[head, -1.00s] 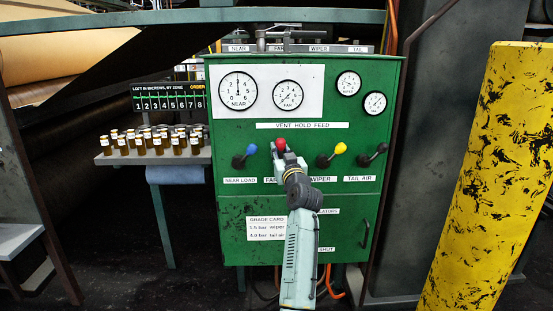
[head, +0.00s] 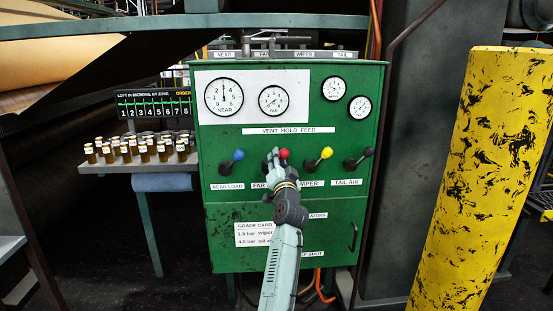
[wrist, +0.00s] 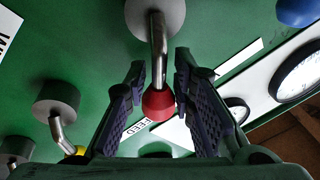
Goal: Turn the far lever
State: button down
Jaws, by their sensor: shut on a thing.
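The far lever has a red knob (head: 284,153) and stands above the partly covered FAR label on the green cabinet. It leans up and to the right, like the levers on either side. My gripper (head: 274,160) is at it, with its fingers around the knob. The lever's base is hidden by my gripper in the head view.
The blue-knobbed near lever (head: 238,155) is to the left. The yellow-knobbed wiper lever (head: 326,153) and black tail air lever (head: 367,152) are to the right. Gauges (head: 273,101) are above. A shelf of small jars (head: 140,151) is left, a yellow post (head: 475,180) right.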

jog(key=shift+d+f+m, duration=0.1)
jog(key=shift+d+m, duration=0.05)
jog(key=shift+m, duration=0.15)
jog(key=c, duration=1.3)
grip_release()
jog(key=v, duration=1.2)
